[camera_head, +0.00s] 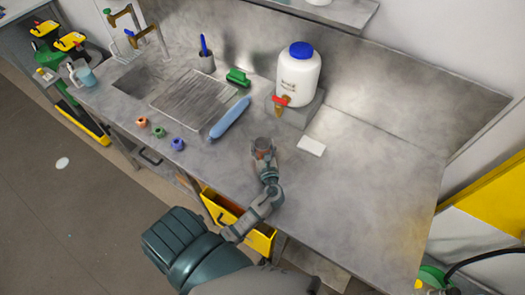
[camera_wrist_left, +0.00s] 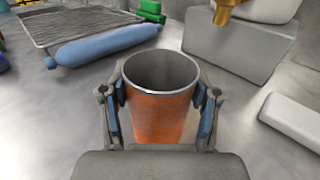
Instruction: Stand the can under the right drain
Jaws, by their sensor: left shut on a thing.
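An orange can (camera_wrist_left: 162,117) with a grey rim and open top stands upright between the fingers of my left gripper (camera_wrist_left: 162,100), which is shut on it. In the head view the can (camera_head: 262,145) is small and partly hidden by my left gripper (camera_head: 264,153), over the grey worktop. A brass tap with a red handle (camera_head: 281,103) sticks out from a white jug (camera_head: 298,76) with a blue cap. The tap (camera_wrist_left: 226,9) is beyond the can and to its right in the wrist view. The can is apart from it. My right gripper is not in view.
The jug stands on a grey block (camera_head: 297,115). A white bar (camera_head: 311,146) lies right of the can. A blue roll (camera_head: 230,118) lies left, beside a ribbed drainboard (camera_head: 194,98) and sink (camera_head: 141,79). The worktop's right side is clear.

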